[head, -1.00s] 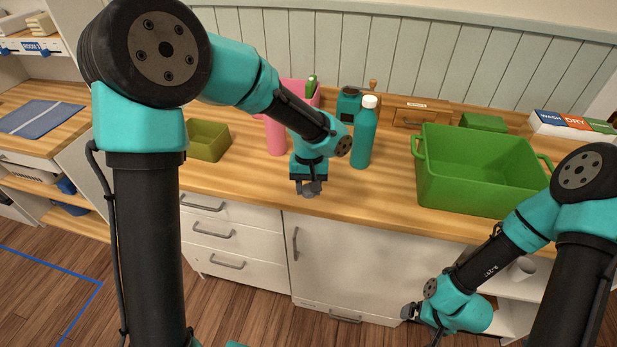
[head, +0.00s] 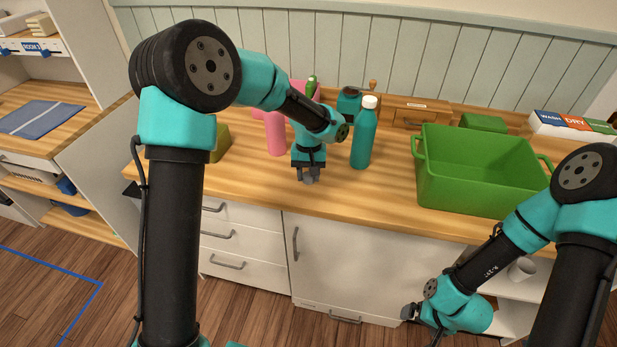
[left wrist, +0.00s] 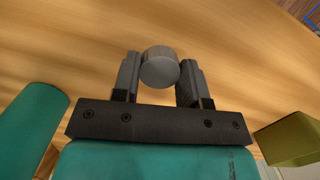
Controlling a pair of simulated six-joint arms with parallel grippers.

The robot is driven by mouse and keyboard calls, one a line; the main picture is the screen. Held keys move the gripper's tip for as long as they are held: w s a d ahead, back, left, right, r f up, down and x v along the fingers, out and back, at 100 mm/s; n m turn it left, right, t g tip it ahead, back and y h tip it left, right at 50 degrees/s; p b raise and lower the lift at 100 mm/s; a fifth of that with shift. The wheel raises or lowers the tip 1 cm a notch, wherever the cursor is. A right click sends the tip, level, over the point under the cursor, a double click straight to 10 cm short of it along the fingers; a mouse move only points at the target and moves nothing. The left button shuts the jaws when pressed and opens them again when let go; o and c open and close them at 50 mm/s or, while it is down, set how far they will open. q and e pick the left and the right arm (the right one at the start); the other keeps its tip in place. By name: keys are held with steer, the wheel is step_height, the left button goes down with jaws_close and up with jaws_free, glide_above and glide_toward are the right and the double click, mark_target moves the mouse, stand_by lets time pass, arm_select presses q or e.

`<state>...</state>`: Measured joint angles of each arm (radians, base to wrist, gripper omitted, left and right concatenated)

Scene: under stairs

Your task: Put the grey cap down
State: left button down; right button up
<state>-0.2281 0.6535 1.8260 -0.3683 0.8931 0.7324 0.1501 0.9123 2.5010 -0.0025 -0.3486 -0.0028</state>
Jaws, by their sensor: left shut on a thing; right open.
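The grey cap (left wrist: 159,68) is a short round piece between the two fingers of my left gripper (left wrist: 158,85) in the left wrist view. In the head view my left gripper (head: 308,178) is shut on it, pointing down over the front part of the wooden counter (head: 370,200). I cannot tell whether the cap touches the counter. My right gripper (head: 422,324) is open, low in front of the cabinet and away from the counter top.
A teal bottle with a white cap (head: 363,135) stands right of my left gripper, and a pink bottle (head: 275,135) stands left. A large green crate (head: 470,190) is at the right. A small olive-green box (head: 222,143) is partly hidden by my arm. Bare counter lies before the bottles.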

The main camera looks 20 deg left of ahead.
arm_select(q)
steer(key=shift+f, duration=0.8)
steer(key=shift+f, duration=0.1)
steer(key=c, duration=0.7)
jaws_free()
steer(key=shift+o, duration=0.2)
step_height(320, 180, up, 12)
steer(key=w, duration=0.1)
steer(key=shift+w+a, duration=0.15)
steer(key=shift+w, duration=0.1)
